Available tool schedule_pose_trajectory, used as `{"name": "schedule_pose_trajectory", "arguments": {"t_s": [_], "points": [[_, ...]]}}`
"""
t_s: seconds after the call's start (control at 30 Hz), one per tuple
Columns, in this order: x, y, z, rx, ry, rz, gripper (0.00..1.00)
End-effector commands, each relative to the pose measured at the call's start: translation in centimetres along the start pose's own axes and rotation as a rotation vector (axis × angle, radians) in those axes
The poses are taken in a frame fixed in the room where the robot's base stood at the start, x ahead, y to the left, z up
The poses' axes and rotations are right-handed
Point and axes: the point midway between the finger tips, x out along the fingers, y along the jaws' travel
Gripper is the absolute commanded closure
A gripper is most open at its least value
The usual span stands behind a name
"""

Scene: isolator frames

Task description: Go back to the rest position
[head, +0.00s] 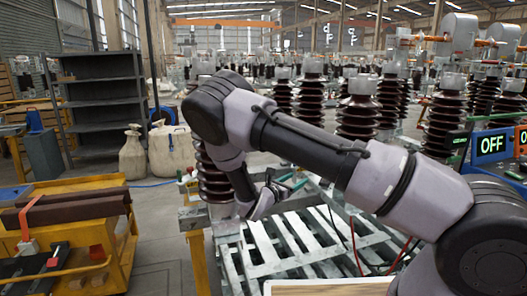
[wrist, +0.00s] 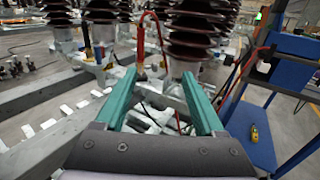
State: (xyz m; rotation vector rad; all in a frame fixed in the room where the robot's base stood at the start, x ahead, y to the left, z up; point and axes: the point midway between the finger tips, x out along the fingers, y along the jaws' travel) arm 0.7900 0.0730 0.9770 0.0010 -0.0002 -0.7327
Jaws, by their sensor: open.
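My gripper (wrist: 160,80) shows in the wrist view with its two green fingers spread wide apart and nothing held between them. It hangs over the pale metal frame (wrist: 60,128), in front of brown ribbed insulators (wrist: 203,22). A red cable (wrist: 141,35) arches down beyond the fingers to a metal part; I cannot tell how far it is from the fingertips. In the head view my arm reaches out to the left with its elbow bent, and my gripper (head: 277,188) is partly hidden low above the slatted frame (head: 262,250).
A blue cart (wrist: 285,65) stands at the right of the wrist view. A display (head: 490,145) reading OFF is at the right of the head view. A yellow trolley (head: 105,235) stands at left, grey shelves (head: 100,95) behind it. Floor between trolley and frame is clear.

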Motion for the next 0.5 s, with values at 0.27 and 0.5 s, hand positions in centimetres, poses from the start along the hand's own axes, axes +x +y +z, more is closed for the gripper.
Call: {"name": "schedule_pose_trajectory", "arguments": {"t_s": [0.27, 0.5], "points": [[0.9, -1.7, 1.4, 0.077, 0.046, -0.084, 0.29], [1.9, -4.2, 3.4, 0.191, 0.112, -0.205, 0.29]]}}
